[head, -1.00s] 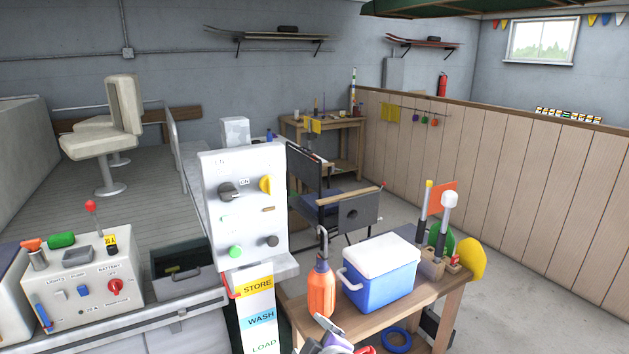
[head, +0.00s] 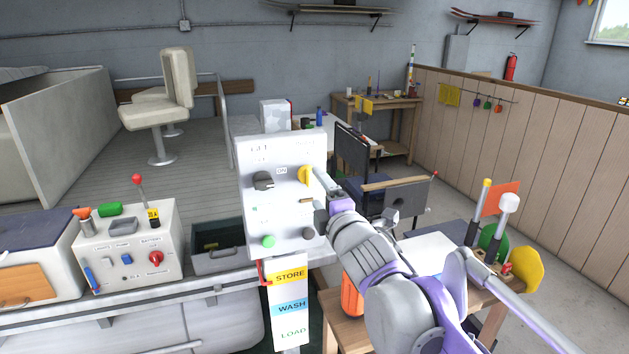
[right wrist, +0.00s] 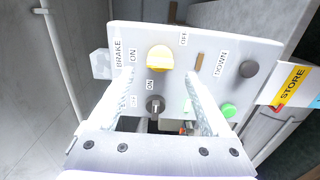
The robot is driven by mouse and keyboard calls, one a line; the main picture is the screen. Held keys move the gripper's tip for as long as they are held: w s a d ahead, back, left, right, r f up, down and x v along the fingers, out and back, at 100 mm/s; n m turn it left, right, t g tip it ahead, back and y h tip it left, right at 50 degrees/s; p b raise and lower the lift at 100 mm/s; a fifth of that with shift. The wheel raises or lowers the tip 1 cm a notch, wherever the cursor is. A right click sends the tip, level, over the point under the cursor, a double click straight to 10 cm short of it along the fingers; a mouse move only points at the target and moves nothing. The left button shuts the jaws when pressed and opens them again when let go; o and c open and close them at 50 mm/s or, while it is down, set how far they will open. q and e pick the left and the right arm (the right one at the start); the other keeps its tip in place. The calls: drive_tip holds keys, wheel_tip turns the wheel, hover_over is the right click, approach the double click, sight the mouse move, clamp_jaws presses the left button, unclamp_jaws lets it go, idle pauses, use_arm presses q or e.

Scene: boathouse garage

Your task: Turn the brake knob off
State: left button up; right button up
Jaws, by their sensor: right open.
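The control panel (head: 283,215) is a white upright board with knobs and buttons. My right gripper (head: 322,180) is open in front of the panel, just right of the yellow knob. In the right wrist view its fingers (right wrist: 160,78) are apart, with the yellow knob beyond and between the tips; contact cannot be told. My left gripper is not in view.
A black knob (head: 263,181) sits left of the yellow one, with a green button (head: 268,241) and a dark button (head: 308,234) below. A switch box (head: 130,245) stands on the left counter. My right arm partly hides the wooden table with an orange bottle (head: 352,295).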

sight(311, 179)
drive_tip(key=shift+x, duration=2.2)
clamp_jaws()
